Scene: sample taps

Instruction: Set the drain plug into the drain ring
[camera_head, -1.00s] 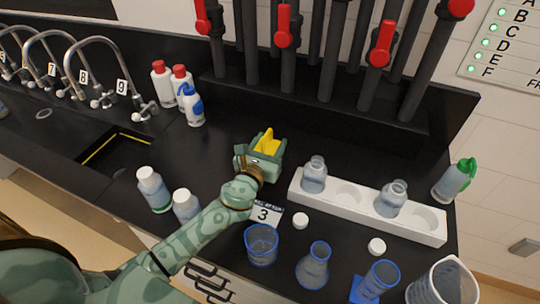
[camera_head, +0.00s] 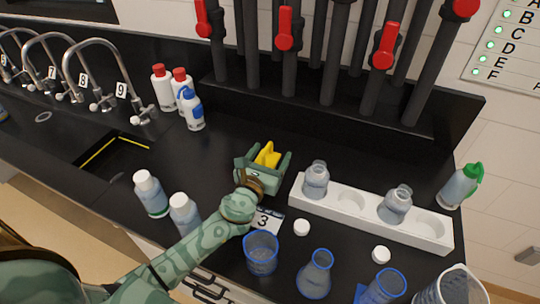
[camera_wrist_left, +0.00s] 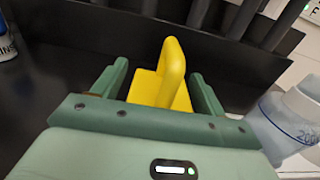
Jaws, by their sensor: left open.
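In the left wrist view the plug (camera_wrist_left: 165,82) is between the green fingers (camera_wrist_left: 160,75), with gaps on both sides. The plug's underside is hidden by the gripper. A small grey ring (camera_head: 43,117) lies on the counter at far left and may be the drain ring. My right gripper is not in view.
A white rack (camera_head: 345,215) with bottles stands right of the plug. Glassware (camera_head: 314,275) and white caps are in front. Two white-capped bottles (camera_head: 150,193) flank my arm's left side. A sink (camera_head: 112,155), taps (camera_head: 95,75) and red-capped bottles (camera_head: 163,85) are left.

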